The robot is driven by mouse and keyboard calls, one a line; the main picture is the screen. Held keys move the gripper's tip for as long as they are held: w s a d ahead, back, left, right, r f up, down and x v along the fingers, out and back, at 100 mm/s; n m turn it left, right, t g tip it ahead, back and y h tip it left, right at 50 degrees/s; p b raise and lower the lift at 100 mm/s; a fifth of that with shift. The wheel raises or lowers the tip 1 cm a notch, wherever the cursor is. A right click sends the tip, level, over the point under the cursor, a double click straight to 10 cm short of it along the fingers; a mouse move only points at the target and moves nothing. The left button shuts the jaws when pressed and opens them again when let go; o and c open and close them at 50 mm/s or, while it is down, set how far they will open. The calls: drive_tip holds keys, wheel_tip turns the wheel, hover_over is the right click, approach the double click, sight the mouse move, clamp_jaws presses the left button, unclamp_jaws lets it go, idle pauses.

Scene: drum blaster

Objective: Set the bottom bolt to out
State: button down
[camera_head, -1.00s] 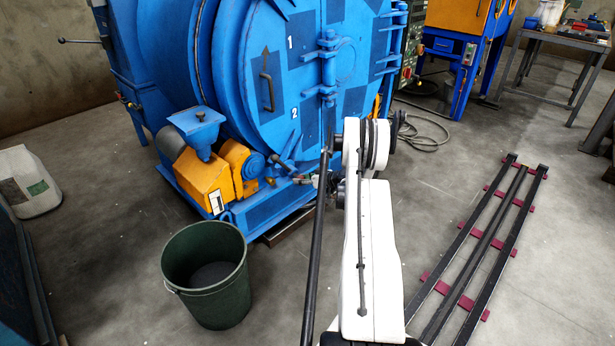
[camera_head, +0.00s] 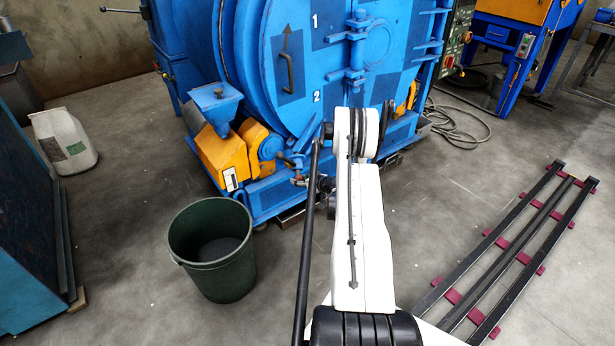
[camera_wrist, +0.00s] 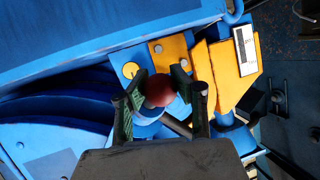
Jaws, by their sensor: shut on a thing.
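In the wrist view, my gripper (camera_wrist: 156,84) is shut on a dark red ball knob (camera_wrist: 160,91), with one dark finger on each side of it. A blue part shows just below the knob. The knob is probably the handle end of the bottom bolt; its shaft and the bolt's position cannot be made out. In the head view, the blue drum door (camera_head: 335,75) has a bolt-and-hinge fitting (camera_head: 358,45) near its upper middle.
A yellow motor unit (camera_head: 220,155) with a blue funnel (camera_head: 215,105) stands left of the door's lower edge. A green bucket (camera_head: 212,250) is on the floor in front. Black rails (camera_head: 515,250) lie at right. A hose (camera_head: 460,125) lies beside the machine.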

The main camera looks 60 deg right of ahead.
drive_tip(key=shift+w+a, duration=0.4)
drive_tip(key=shift+w, duration=0.1)
drive_tip(key=c, duration=1.3)
unclamp_jaws()
drive_tip(key=shift+w+a, duration=0.1)
drive_tip(key=shift+s, duration=0.2)
drive_tip(key=shift+s+r, duration=0.2)
drive_tip(key=shift+s, duration=0.3)
drive_tip(key=v, duration=0.6)
drive_tip(key=shift+r, duration=0.1)
drive_tip(key=shift+c, duration=0.6)
